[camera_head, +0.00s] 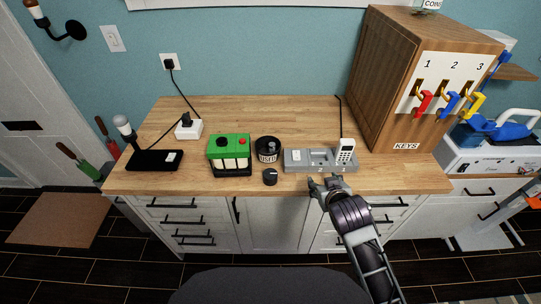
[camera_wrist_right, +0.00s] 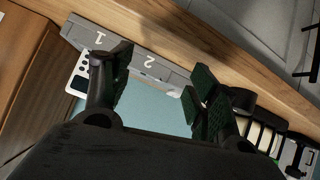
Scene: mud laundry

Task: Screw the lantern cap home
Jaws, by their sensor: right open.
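A green-topped box with pale panels (camera_head: 230,153), perhaps the lantern, stands on the wooden counter and carries a black knob and a red button on top. A small black cylinder (camera_head: 270,177), which could be the cap, sits by itself near the counter's front edge. A round black labelled container (camera_head: 267,149) stands between the box and a grey tray. My right gripper (camera_head: 325,184) is at the tray's front edge. In the wrist view its fingers (camera_wrist_right: 160,88) are apart with nothing held between them. My left gripper is not in view.
The grey tray (camera_head: 294,168), marked 1 and 2, holds a white remote-like device (camera_head: 346,150). A wooden key cabinet (camera_head: 390,70) stands at the right. A black base with a lamp (camera_head: 150,160) and a white plug box (camera_head: 188,129) are at the left. The counter's back is mostly clear.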

